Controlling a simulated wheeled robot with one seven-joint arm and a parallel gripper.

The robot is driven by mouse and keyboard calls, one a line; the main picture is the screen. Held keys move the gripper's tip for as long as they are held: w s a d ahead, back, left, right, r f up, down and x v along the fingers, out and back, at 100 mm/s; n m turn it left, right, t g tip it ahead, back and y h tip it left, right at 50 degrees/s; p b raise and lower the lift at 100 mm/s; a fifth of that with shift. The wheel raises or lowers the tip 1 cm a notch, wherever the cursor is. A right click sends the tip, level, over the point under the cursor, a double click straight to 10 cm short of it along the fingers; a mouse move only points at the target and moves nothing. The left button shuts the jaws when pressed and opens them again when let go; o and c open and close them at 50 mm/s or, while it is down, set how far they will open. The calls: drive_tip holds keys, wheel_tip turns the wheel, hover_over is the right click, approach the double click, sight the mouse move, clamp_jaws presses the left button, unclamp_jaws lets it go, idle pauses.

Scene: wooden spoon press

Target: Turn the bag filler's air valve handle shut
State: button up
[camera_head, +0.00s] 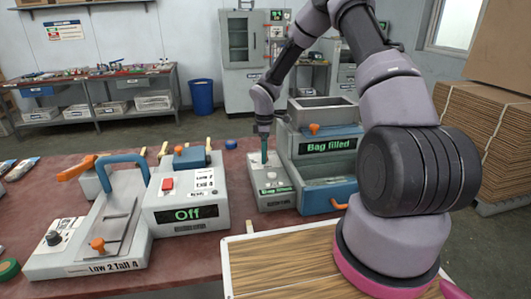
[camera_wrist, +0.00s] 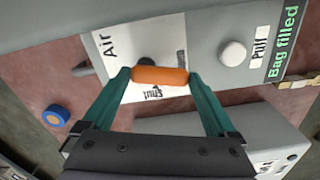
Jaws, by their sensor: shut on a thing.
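The orange valve handle (camera_wrist: 160,76) lies crosswise between my gripper's two teal fingers, over a white panel marked "Air" (camera_wrist: 110,43). My gripper (camera_wrist: 158,78) is shut on the handle, with a fingertip at each end. A dark pivot shows just beyond the handle. A small label (camera_wrist: 152,93), apparently "Shut", is beside the handle; another at the panel's edge is not readable. In the head view, my gripper (camera_head: 265,154) points down at the small grey unit (camera_head: 271,200) left of the bag filler (camera_head: 318,147). The handle is hidden there.
The bag filler's display reads "Bag filled". A blue-handled sealer (camera_head: 100,225) and a grey box reading "Off" (camera_head: 187,215) stand to the left on the red table (camera_head: 190,270). A wood-topped surface (camera_head: 290,265) is in front. A blue round thing (camera_wrist: 55,117) lies near the panel.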

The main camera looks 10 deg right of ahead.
drive_tip(key=m, duration=0.3)
drive_tip(key=shift+w+a+m, duration=0.2)
drive_tip(key=shift+a+m, duration=0.15)
drive_tip(key=shift+m, duration=0.05)
drive_tip(key=m, duration=0.3)
drive_tip(key=shift+w+a+m, duration=0.2)
drive_tip(key=shift+a+m, duration=0.05)
drive_tip(key=shift+m, duration=0.05)
drive_tip(key=m, duration=0.3)
drive_tip(key=shift+w+a+m, duration=0.15)
drive_tip(key=shift+w+m, duration=0.3)
drive_tip(key=shift+m, duration=0.8)
drive_tip(key=shift+w+m, duration=0.15)
drive_tip(key=shift+m, duration=0.8)
drive_tip(key=o, duration=1)
wheel_tip(320, 180, up, 11)
